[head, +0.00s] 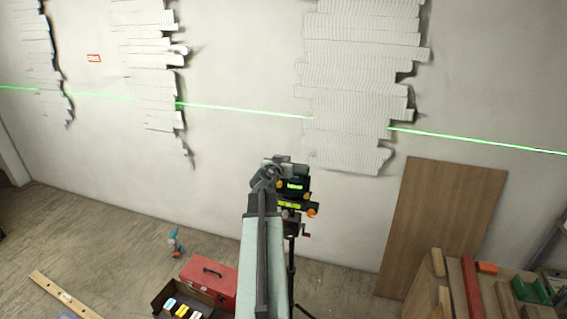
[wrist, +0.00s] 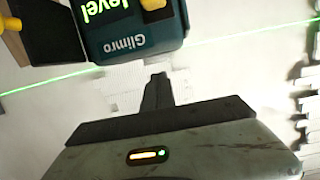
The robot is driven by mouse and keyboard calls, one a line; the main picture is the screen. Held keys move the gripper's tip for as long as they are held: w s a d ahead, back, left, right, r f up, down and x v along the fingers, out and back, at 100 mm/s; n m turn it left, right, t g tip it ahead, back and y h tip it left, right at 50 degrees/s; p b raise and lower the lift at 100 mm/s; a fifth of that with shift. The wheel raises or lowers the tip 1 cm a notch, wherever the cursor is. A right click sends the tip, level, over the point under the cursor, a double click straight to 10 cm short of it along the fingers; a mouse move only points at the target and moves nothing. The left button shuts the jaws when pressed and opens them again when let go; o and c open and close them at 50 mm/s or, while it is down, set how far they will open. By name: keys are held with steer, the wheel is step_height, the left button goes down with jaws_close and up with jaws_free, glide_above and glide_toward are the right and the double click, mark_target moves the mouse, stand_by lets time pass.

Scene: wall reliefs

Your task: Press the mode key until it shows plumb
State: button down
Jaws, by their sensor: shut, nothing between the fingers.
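The teal and black laser unit (head: 297,187) sits on a tripod in front of the wall. In the wrist view the unit (wrist: 135,40) fills the upper middle, marked "Glimro", and its lit green display (wrist: 104,8) reads "level". An orange part (wrist: 153,4) is cut off by the top edge; I cannot tell whether it is the mode key. My gripper (wrist: 160,79) is shut and empty, its fingertips below the unit in the picture and apart from it. In the head view my gripper (head: 268,173) is at the unit's left, partly hidden by my own arm.
A wooden board (head: 440,225) leans at right, behind a workbench with blocks.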

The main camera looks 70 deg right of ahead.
steer(key=shift+w+f, duration=0.2)
steer(key=shift+f, duration=0.35)
steer(key=shift+w+a+r, duration=0.1)
